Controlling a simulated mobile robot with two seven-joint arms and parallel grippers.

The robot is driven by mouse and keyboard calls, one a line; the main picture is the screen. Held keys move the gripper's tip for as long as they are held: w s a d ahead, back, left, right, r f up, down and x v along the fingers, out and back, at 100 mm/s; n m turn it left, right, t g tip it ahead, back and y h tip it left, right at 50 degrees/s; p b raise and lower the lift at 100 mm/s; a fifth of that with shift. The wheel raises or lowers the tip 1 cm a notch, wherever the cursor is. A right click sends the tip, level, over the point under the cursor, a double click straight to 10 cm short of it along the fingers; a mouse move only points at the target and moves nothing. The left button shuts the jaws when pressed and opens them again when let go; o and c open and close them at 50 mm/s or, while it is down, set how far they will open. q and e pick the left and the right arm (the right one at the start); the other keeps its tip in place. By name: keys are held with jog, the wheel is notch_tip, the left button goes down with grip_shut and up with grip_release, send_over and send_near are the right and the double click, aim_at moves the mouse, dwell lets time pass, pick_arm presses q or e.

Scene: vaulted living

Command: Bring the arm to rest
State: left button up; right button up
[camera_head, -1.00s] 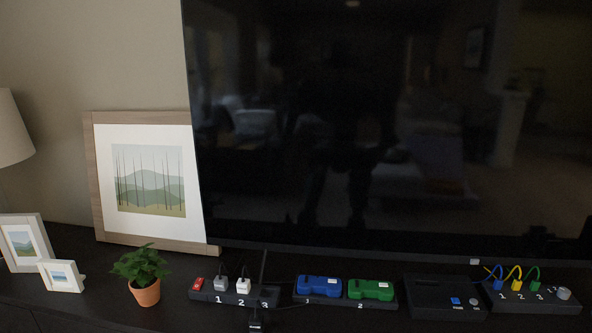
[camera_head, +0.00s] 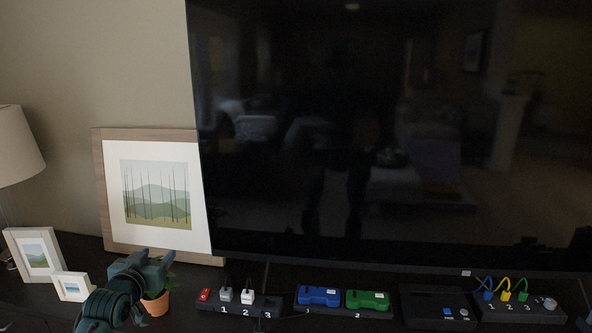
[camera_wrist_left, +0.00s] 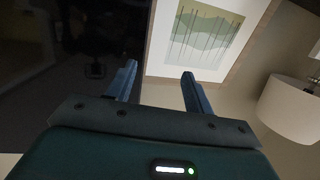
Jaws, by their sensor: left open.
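My left gripper (camera_head: 142,268) is raised in front of the potted plant at the lower left of the head view. It is open, with nothing between its fingers. In the left wrist view its two blue-grey fingers (camera_wrist_left: 159,72) stand apart, with the picture and wall beyond them. My left arm comes up from the bottom edge of the head view. The plant's orange pot (camera_head: 156,306) is partly hidden behind the gripper, and most of its leaves are covered. I cannot tell whether they touch. My right gripper is not in view.
A large framed picture (camera_head: 156,194) leans on the wall beside a dark television (camera_head: 390,130). Two small photo frames (camera_head: 36,254) and a lamp (camera_head: 18,146) stand at the left. A power strip (camera_head: 238,310), blue and green blocks (camera_head: 319,296) and a cable box (camera_head: 513,309) line the cabinet.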

pick_arm(q)
jog(key=w+a+r+m+y, duration=0.2)
jog(key=w+a+r, duration=0.1)
jog(key=r, duration=0.3)
jog(key=s+d+f+m+g+h, duration=0.1)
jog(key=s+d+f+h, duration=0.1)
jog(key=s+d+f, duration=0.55)
jog(key=s+d+f+m+g+h, duration=0.1)
jog(key=s+d+f, duration=0.3)
jog(key=s+f, duration=0.6)
jog(key=s+d+f+g+h, duration=0.1)
jog(key=s+d+f, duration=0.3)
jog(key=s, duration=0.6)
jog(key=s+d+f+n+g+h, duration=0.1)
jog(key=s+d+f, duration=0.3)
jog(key=s, duration=0.7)
jog(key=shift+s+d+f+g+p, duration=0.2)
jog(key=shift+s+d+g+p, duration=0.15)
jog(key=shift+d+g, duration=0.6)
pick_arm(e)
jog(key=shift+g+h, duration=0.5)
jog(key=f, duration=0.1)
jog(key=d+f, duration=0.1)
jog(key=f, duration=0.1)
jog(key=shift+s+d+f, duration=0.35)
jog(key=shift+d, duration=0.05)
